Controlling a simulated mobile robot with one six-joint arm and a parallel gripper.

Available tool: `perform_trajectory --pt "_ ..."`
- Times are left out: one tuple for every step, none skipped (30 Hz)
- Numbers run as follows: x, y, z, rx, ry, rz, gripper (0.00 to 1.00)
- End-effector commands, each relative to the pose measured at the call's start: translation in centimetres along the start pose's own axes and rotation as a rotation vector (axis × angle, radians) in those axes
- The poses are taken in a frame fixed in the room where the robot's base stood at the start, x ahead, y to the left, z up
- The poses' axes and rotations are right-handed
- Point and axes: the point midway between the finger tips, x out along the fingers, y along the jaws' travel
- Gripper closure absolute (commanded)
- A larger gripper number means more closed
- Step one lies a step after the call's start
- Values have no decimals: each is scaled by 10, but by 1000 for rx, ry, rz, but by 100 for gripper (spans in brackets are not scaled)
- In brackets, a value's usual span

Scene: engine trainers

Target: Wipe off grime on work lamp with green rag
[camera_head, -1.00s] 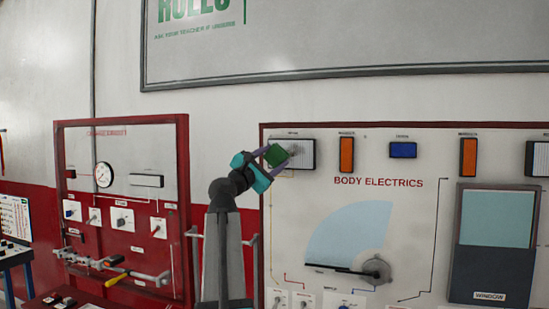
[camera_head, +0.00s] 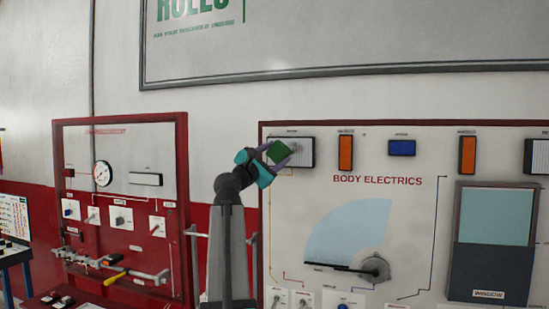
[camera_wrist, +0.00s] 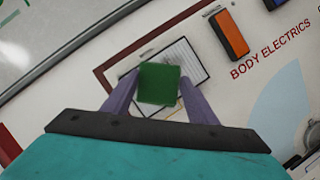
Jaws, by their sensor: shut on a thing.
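My gripper (camera_head: 279,157) is shut on a small green rag (camera_head: 279,152). The work lamp (camera_head: 306,153) is a pale ribbed panel with a dark frame, at the upper left of the white board. The rag overlaps the lamp's left part in the head view. In the wrist view, the rag (camera_wrist: 158,84) sits between the purple fingers, in front of the lower left of the lamp (camera_wrist: 190,62). I cannot tell whether the rag touches the lamp. A greyish patch shows on the lamp beside the rag, but its extent is unclear.
An orange lamp (camera_head: 345,153) and a blue lamp (camera_head: 402,148) are right of the work lamp. The body electrics board has a red frame, a wiper (camera_head: 375,269) and a window panel (camera_head: 495,240). A red trainer board (camera_head: 125,258) stands to the left.

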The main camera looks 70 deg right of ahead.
Motion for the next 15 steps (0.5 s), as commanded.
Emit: perform_trajectory --pt "5 0 -3 0 0 0 65" --pt "7 0 -4 0 0 0 65" --pt "10 1 -5 0 0 0 65" --pt "12 1 -6 0 0 0 65" --pt "14 1 -7 0 0 0 65" --pt "17 1 -8 0 0 0 65" --pt "19 0 -9 0 0 0 65" --pt "20 0 -9 0 0 0 65" --pt "22 0 -10 0 0 0 65" --pt "24 0 -11 0 0 0 65" --pt "25 0 -11 -1 0 -1 65" --pt "27 0 -12 -1 0 -1 65" --pt "28 0 -12 -1 0 -1 65" --pt "28 0 -12 -1 0 -1 65" --pt "29 0 -13 -1 0 -1 65"
